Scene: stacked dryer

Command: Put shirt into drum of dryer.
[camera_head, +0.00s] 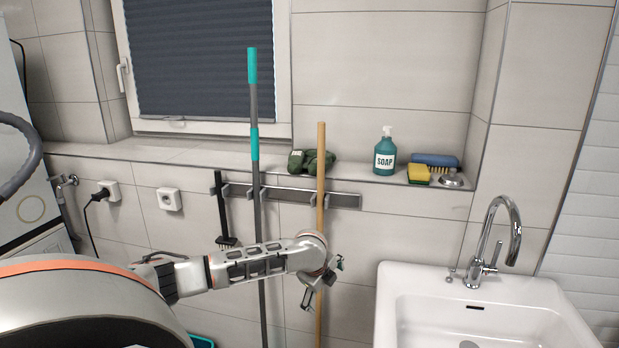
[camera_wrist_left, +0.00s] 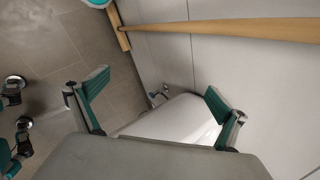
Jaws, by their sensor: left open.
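My left gripper (camera_head: 322,283) hangs at the end of my left arm in the head view, in front of the wall and the wooden broom handle. In the left wrist view its two green-padded fingers (camera_wrist_left: 157,97) are spread wide with nothing between them. A white appliance (camera_head: 30,215) is cut off at the left edge of the head view, with part of a dark round rim (camera_head: 36,150) beside it. I cannot tell whether this is the dryer. No shirt and no drum opening show. My right gripper is not identifiable in either view.
A white sink (camera_head: 392,318) with a chrome faucet (camera_head: 513,225) is at the lower right. A ledge holds a soap bottle (camera_head: 385,155), a yellow sponge (camera_head: 418,175) and a brush (camera_head: 436,160). A teal-gripped pole (camera_head: 253,65) and a wooden handle (camera_head: 321,160) hang on a rail.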

